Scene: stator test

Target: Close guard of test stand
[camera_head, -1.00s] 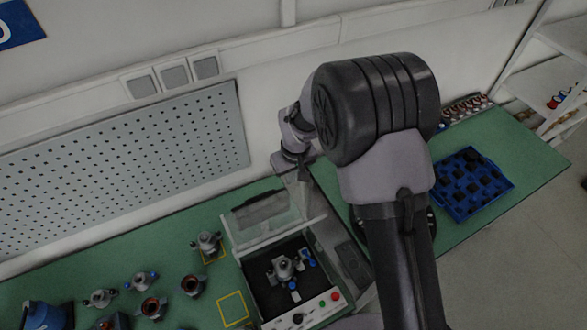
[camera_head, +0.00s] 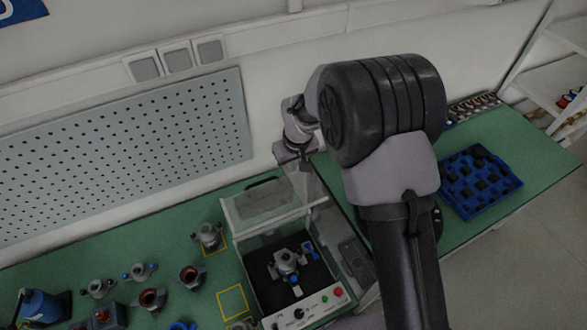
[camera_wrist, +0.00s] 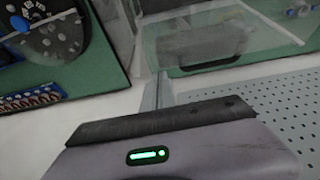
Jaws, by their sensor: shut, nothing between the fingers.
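The test stand (camera_head: 318,308) stands on the green bench, with a grey stator (camera_head: 287,261) on its dark bed. Its clear guard (camera_head: 262,204) is raised at the back of the stand, and the bed is uncovered. The guard's dark handle shows in the wrist view (camera_wrist: 212,45). My gripper (camera_head: 306,178) is beside the guard's right side, partly hidden by my arm. In the wrist view my shut fingers (camera_wrist: 157,92) reach up near the guard's edge; I cannot tell whether they touch it.
A pegboard (camera_head: 120,165) and wall stand behind the bench. Several stators, including one on a yellow-marked square (camera_head: 209,236), are left of the stand. A blue tray (camera_head: 480,181) lies on the bench at the right. An empty yellow square (camera_head: 232,301) is beside the stand.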

